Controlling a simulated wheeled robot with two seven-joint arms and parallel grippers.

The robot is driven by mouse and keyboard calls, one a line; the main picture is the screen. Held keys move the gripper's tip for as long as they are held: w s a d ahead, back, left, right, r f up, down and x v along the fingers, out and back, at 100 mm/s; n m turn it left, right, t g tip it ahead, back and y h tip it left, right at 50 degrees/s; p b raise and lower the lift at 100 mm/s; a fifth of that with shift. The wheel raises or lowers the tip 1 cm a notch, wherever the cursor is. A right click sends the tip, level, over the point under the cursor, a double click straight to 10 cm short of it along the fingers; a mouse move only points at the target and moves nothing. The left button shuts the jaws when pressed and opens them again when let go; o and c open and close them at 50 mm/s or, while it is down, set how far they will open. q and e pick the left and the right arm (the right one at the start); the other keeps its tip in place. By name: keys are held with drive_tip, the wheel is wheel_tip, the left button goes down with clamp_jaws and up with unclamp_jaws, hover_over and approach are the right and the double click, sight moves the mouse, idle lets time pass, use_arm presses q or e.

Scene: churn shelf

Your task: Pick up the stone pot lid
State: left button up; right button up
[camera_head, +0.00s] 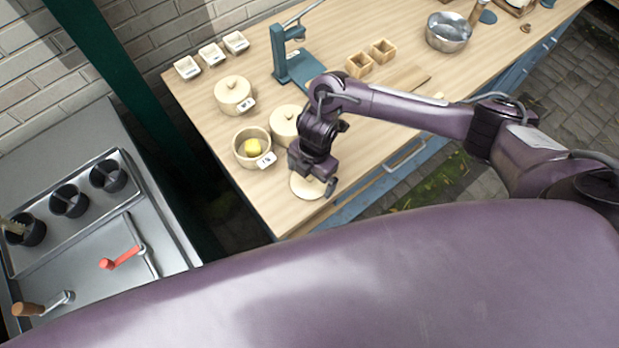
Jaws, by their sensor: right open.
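The stone pot lid (303,188), a pale round disc, lies on the wooden table near its front left edge. My right gripper (314,187) is directly over the lid, pointing down, and covers part of it. Its jaws are open; whether they touch the lid I cannot tell. An open pale pot (241,150) with something yellow inside stands left of the gripper. Two similar pots with lids on stand behind, one at the back left (234,92) and one partly hidden behind my arm (285,122). My left gripper is not in view.
The wooden table (190,112) also bears a blue press stand (297,66), small white dishes (211,54), wooden boxes (370,57), a board (407,78) and a metal bowl (448,32).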

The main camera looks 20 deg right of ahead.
drive_tip(key=c, duration=0.7)
